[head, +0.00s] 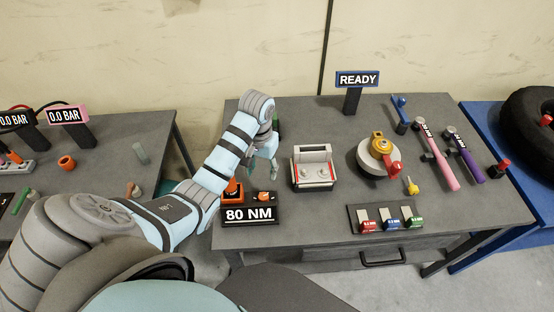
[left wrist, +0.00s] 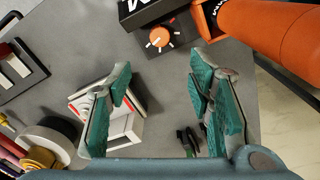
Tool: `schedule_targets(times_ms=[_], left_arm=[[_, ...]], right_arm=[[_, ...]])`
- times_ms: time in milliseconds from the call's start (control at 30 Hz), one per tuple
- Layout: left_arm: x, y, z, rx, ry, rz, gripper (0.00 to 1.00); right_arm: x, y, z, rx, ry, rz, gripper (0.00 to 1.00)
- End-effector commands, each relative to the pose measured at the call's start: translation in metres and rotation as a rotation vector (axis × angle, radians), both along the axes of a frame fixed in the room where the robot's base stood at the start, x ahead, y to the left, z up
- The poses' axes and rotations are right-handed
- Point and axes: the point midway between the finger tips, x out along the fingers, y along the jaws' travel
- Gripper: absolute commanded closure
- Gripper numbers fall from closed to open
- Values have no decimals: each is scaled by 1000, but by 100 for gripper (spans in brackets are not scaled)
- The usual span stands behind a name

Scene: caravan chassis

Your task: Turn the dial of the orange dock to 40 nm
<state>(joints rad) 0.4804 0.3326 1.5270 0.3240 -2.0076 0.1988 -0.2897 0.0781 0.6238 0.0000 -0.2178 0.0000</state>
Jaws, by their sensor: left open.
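The orange dock's black base (head: 252,219) stands at the front left of the grey table, and its panel reads 80 NM. Its small orange dial (head: 264,196) sits on the base; it also shows in the left wrist view (left wrist: 159,38), with a light pointer mark and tick marks around it. An orange tool (left wrist: 270,32) stands at the dock, partly hidden by my arm in the head view. My left gripper (head: 266,165) is open and empty above the table, behind the dial. In the left wrist view its teal fingers (left wrist: 162,68) are spread apart, and the dial shows beyond their tips.
A white and red cradle (head: 313,174) stands right of the dock. A round fixture (head: 378,158) with yellow and red parts, a READY sign (head: 356,79) and pink and purple wrenches (head: 444,171) lie farther right. Labelled coloured blocks sit on a tray (head: 355,216) at the front.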

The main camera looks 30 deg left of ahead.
Motion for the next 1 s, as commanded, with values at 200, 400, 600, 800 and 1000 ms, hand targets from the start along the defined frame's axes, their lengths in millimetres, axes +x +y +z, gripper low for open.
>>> schedule_targets(times_ms=[200,400,600,800,1000], left_arm=[[1,-1,-16,-2,3,-1,53],[1,-3,-66,-3,9,-5,53],[0,-3,-120,-1,6,-4,53],[0,-2,-144,-2,4,-3,53],[0,-2,-144,-2,3,-2,53]], right_arm=[[-1,-2,-16,-3,2,1,60],[-18,-3,-36,-4,31,0,60],[-19,-3,-46,-4,32,0,60],[-6,-3,-51,-3,9,1,60],[-7,-1,-50,-1,10,0,60]])
